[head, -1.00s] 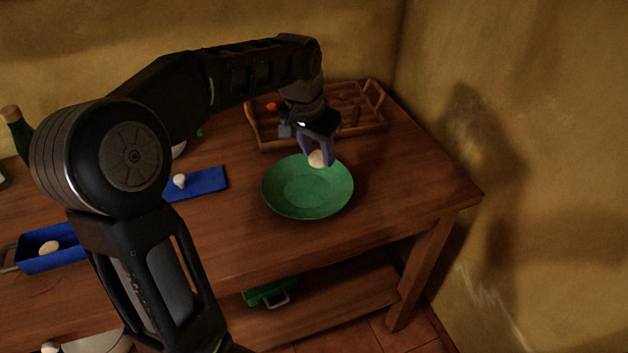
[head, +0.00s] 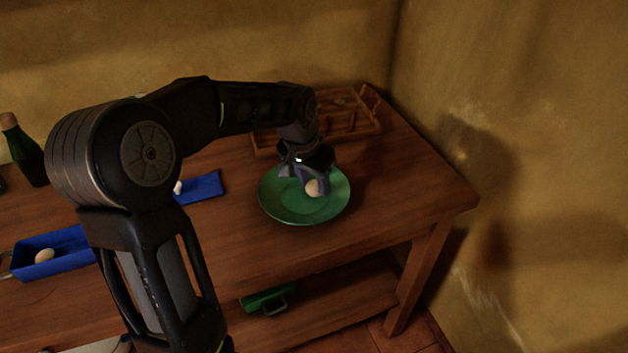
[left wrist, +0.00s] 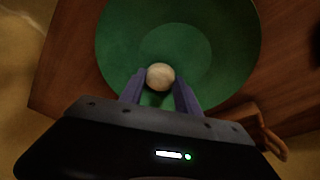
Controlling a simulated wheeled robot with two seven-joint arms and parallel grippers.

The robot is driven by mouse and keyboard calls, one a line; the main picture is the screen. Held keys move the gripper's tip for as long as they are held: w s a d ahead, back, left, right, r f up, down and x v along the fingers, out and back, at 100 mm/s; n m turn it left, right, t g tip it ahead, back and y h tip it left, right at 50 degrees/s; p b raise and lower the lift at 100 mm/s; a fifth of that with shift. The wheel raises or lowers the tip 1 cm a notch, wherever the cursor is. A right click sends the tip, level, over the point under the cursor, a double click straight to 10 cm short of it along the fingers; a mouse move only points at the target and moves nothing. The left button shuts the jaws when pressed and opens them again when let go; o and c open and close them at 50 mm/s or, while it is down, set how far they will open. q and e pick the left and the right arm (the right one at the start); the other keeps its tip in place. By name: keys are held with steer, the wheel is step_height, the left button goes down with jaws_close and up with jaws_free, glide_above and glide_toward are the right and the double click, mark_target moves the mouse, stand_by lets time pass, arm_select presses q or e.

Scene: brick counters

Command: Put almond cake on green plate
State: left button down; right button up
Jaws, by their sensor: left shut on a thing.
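The almond cake (head: 313,187) is a small pale round piece, also in the left wrist view (left wrist: 160,76). My left gripper (head: 311,192) is shut on it, with the cake between its fingertips, and it also shows in the left wrist view (left wrist: 160,90). The green plate (head: 285,208) is a wide shallow dish on the wooden table, and it fills much of the left wrist view (left wrist: 215,45). The gripper and cake are over the inside of the plate, low down. I cannot tell whether the cake touches the plate. My right gripper is not in view.
A wooden tray (head: 369,128) stands behind the plate. A blue tray (head: 72,262) holding a pale round piece and a blue mat (head: 208,187) with a small white item lie to the left. A bottle (head: 22,150) stands at far left. The table's right end is clear.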

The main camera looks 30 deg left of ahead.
arm_select(q)
steer(key=shift+f, duration=0.2)
steer(key=c, duration=0.9)
jaws_free()
steer(key=shift+r, duration=0.1)
steer(key=shift+r, duration=0.35)
steer(key=v, duration=1.1)
steer(key=shift+s+r, duration=0.2)
steer(key=shift+r, duration=0.1)
steer(key=shift+r, duration=0.1)
